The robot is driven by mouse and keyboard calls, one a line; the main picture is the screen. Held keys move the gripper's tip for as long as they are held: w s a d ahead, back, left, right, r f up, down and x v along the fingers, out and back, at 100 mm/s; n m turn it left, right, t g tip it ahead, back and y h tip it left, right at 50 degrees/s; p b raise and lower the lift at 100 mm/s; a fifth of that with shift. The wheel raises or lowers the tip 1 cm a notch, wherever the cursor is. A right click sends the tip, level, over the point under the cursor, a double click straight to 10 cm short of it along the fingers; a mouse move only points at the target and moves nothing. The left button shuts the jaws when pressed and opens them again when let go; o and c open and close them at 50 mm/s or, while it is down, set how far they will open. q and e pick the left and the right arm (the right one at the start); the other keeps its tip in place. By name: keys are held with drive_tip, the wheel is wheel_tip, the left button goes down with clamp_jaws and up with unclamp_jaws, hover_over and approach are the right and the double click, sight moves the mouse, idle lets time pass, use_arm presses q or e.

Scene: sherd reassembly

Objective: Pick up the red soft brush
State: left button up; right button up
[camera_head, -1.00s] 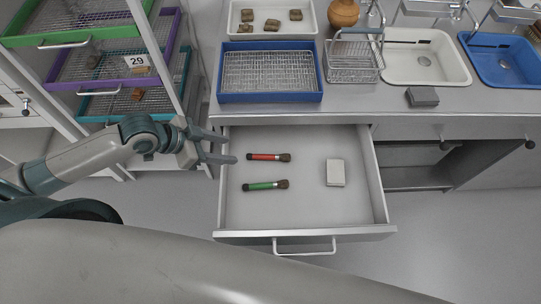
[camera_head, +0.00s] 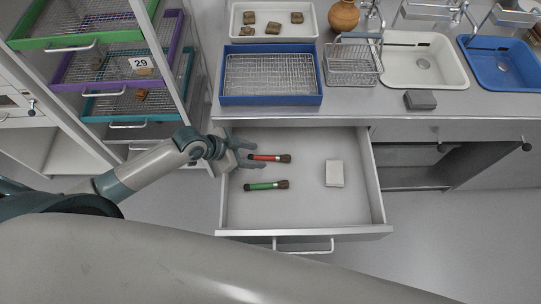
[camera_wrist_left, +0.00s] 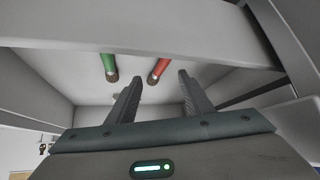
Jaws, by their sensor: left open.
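The red brush (camera_head: 266,157) lies in the open drawer, with its dark bristle end to the right. It also shows in the left wrist view (camera_wrist_left: 166,62), ahead of my fingers. A green brush (camera_head: 262,186) lies below it in the head view and at the upper left of the left wrist view (camera_wrist_left: 107,62). My left gripper (camera_head: 256,155) is open and empty. In the head view its fingers show at the drawer's left side, by the red brush's left end. The wrist view shows the brush apart from the fingers. My right gripper is not in view.
The drawer (camera_head: 310,214) has raised walls and a front handle. A pale block (camera_head: 334,173) lies at its right. Above, the counter holds a blue tray with a wire rack (camera_head: 271,100). A shelf unit with coloured trays (camera_head: 75,43) stands left.

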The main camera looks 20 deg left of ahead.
sight(267, 157)
use_arm(q)
drive_tip(key=shift+w+d+f, duration=0.1)
drive_tip(key=shift+d+f, duration=0.05)
drive_tip(key=shift+f, duration=0.05)
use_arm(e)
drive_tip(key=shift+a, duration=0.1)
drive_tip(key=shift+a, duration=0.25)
use_arm(q)
drive_tip(key=shift+w+d+f+p, duration=0.35)
drive_tip(key=shift+f+p, duration=0.1)
drive_tip(key=x, duration=0.2)
drive_tip(key=shift+w+d+f+p, duration=0.2)
drive_tip(key=shift+f+p, duration=0.1)
drive_tip(key=shift+p, duration=0.1)
drive_tip(key=shift+w+d+f, duration=0.15)
drive_tip(key=shift+w+f, duration=0.05)
drive_tip(key=shift+f, duration=0.25)
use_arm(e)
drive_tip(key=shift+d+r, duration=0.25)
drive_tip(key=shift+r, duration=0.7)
